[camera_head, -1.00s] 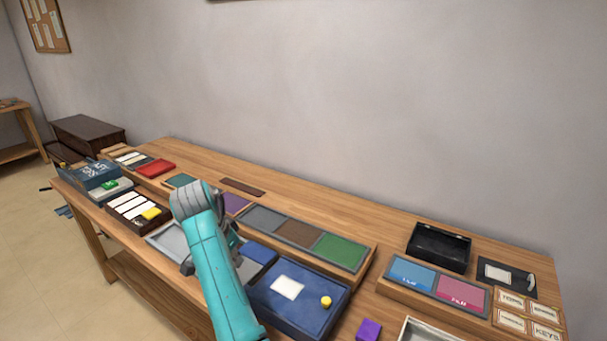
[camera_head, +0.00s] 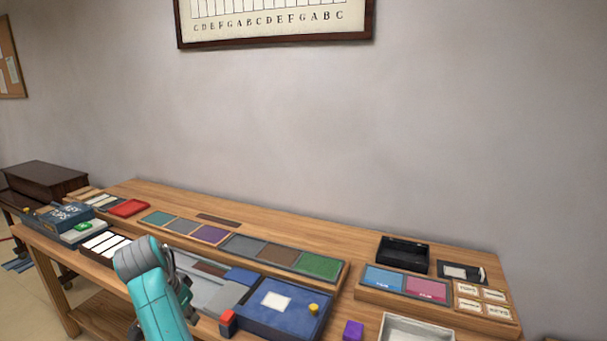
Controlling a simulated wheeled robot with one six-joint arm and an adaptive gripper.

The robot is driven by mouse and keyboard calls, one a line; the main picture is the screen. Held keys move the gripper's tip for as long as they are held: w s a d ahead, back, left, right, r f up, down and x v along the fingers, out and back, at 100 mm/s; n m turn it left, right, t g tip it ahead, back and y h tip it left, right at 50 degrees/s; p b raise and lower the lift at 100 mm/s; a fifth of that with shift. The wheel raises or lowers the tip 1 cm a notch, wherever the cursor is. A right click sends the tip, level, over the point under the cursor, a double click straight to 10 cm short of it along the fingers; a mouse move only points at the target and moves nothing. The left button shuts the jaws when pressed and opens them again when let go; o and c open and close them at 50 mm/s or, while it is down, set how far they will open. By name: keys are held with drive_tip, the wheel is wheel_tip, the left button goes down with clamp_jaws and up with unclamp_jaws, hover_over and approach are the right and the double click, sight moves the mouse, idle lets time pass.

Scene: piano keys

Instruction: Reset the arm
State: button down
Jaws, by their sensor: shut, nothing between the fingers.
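My teal arm rises from the bottom edge, left of centre. My gripper (camera_head: 182,285) shows only as dark parts behind and beside the arm's rounded end. It is shut with nothing seen in it, and its fingertips are mostly hidden. It is over the front of the wooden table, near a grey tray (camera_head: 205,292). A blue tray (camera_head: 255,318) with a white card (camera_head: 276,300) and a yellow knob (camera_head: 313,308) lies to its right.
A dark tray with white key pieces (camera_head: 105,243) is left of the arm. A red and blue piece (camera_head: 228,320) is close on the right.

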drive_tip(key=s+d+f+n+t, duration=0.1)
drive_tip(key=d+f, duration=0.4)
drive_tip(key=f, duration=0.3)
drive_tip(key=s+d+f+y, duration=0.1)
drive_tip(key=d+f, duration=0.4)
drive_tip(key=f, duration=0.3)
drive_tip(key=s+d+f+n+t, duration=0.1)
drive_tip(key=d+f, duration=0.4)
drive_tip(key=f, duration=0.3)
drive_tip(key=s+d+f+n+t+y, duration=0.1)
drive_tip(key=s+d+f+t+y, duration=0.15)
drive_tip(key=s+d+f, duration=0.9)
drive_tip(key=s+d+r+n+t, duration=0.1)
drive_tip(key=s+d+r+t, duration=0.15)
drive_tip(key=s+d, duration=0.6)
drive_tip(key=s+d+r+t, duration=0.1)
drive_tip(key=s+d+r, duration=0.3)
drive_tip(key=s, duration=0.8)
drive_tip(key=s+d+r+t+h, duration=0.1)
drive_tip(key=s+d+r, duration=0.1)
drive_tip(key=s+r, duration=0.6)
drive_tip(key=s+d+r+t+h, duration=0.1)
drive_tip(key=s+d+r+t, duration=0.1)
drive_tip(key=s+r, duration=0.6)
wheel_tip(320, 180, up, 4)
drive_tip(key=shift+s+d+f+n, duration=0.2)
drive_tip(key=shift+s+d+n, duration=0.1)
drive_tip(key=shift+d, duration=0.45)
